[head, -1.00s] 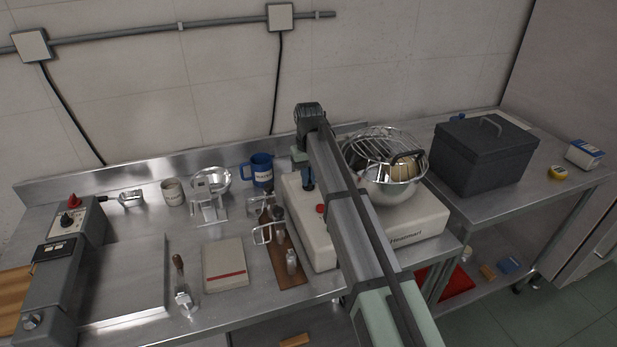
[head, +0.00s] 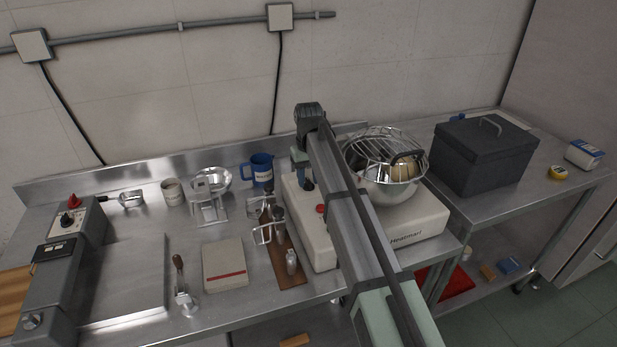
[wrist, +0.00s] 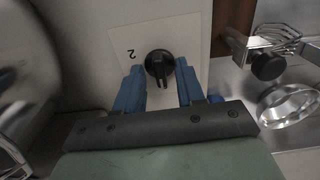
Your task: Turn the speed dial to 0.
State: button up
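The speed dial (wrist: 159,64) is a black round knob with a ridged grip, on a pale plate (wrist: 121,42) in the wrist view. One mark, a 2, shows to the left of the dial, upside down in this view. The other marks are not readable. My gripper (wrist: 159,80) is open, with one blue finger on each side of the dial's near part. I cannot tell whether either finger touches it. In the head view my gripper (head: 305,178) points down at the left end of the white mixer (head: 420,222); the dial is hidden there.
A red button (head: 320,208) sits on the mixer's front. The steel bowl (head: 385,190) with a wire guard stands on its right. A blue mug (head: 261,169) and beaters on a brown board (head: 291,272) are close on the left. A dark box (head: 485,155) stands farther right.

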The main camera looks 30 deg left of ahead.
aim_at(309, 180)
jog(key=shift+r, duration=0.15)
notch_tip(309, 180, up, 14)
jog(key=shift+f, duration=0.2)
jog(key=shift+w+f, duration=0.1)
jog(key=shift+w, duration=0.05)
dwell(0.6)
